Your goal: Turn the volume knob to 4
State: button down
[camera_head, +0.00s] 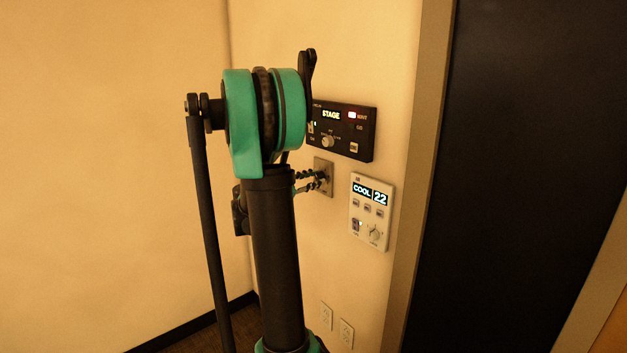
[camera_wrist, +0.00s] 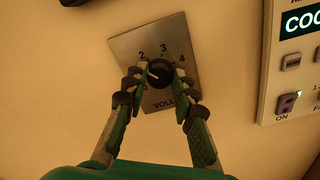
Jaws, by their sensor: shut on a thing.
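The volume knob (camera_wrist: 159,72) is a small black dial on a grey metal plate (camera_wrist: 184,40) on the wall. In the wrist view, the marks 2, 3 and 4 curve over its top, with "VOLU…" printed below. A pale pointer line on the knob points left, below the 2. My gripper (camera_wrist: 159,80) is shut on the knob, one finger on each side. The left finger hides the left part of the scale. In the head view, the gripper (camera_head: 311,181) reaches the same plate (camera_head: 324,164), and the knob is mostly hidden.
A black STAGE panel (camera_head: 358,131) with a knob and switches is just above the plate. A white thermostat (camera_head: 369,232) reading COOL 22 is close at lower right. A dark door (camera_head: 500,180) stands further right. Outlets (camera_head: 327,316) are low on the wall.

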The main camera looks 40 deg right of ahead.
jog(key=m, duration=0.7)
jog(key=shift+f, duration=0.1)
jog(key=m, duration=0.7)
jog(key=shift+m, duration=0.3)
jog(key=m, duration=0.4)
jog(key=shift+f+m, duration=0.1)
jog(key=shift+m, duration=2.1)
jog(key=c, duration=1.2)
grip_release()
